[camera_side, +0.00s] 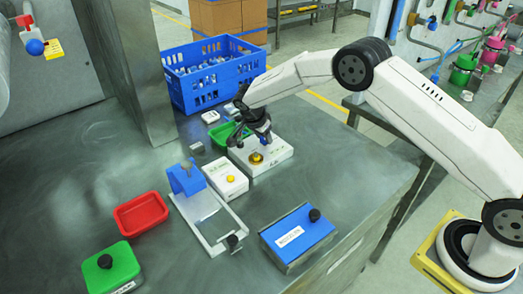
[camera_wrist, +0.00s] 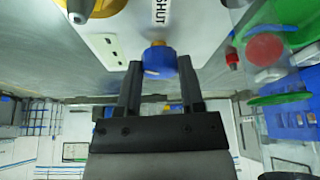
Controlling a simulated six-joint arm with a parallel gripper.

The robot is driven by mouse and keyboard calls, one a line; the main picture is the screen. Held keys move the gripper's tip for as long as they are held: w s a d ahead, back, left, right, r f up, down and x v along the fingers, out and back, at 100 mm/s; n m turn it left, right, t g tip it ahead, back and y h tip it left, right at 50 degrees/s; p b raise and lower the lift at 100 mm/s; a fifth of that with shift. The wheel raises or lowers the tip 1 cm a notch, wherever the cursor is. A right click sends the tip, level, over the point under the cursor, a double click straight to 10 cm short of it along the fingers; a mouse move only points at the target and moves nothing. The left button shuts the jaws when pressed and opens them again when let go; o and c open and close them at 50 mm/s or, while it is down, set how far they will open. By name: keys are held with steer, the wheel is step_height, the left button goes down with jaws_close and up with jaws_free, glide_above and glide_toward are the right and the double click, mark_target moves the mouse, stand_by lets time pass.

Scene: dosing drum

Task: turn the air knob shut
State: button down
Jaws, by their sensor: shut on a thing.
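The air knob (camera_wrist: 158,60) is blue with a brass-coloured stem, on a white box marked SHUT (camera_wrist: 205,22) in the wrist view. My gripper (camera_wrist: 159,72) is shut on the knob, one dark finger on each side. A small pale mark shows on the knob's near face; how far it is turned I cannot tell. In the side view my gripper (camera_side: 254,136) is at the back of the white box (camera_side: 275,160), behind a brass fitting (camera_side: 256,158), and a bit of blue shows at the fingers.
A green tray (camera_side: 219,139) and a blue basket (camera_side: 205,88) stand close behind my gripper. In front are a red tray (camera_side: 155,200), a green lid (camera_side: 122,279) and a blue-topped box (camera_side: 302,228).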

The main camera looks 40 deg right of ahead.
steer(key=shift+c, duration=1.1)
jaws_free()
steer(key=v, duration=0.7)
steer(key=shift+r, duration=0.4)
steer(key=shift+a, duration=0.15)
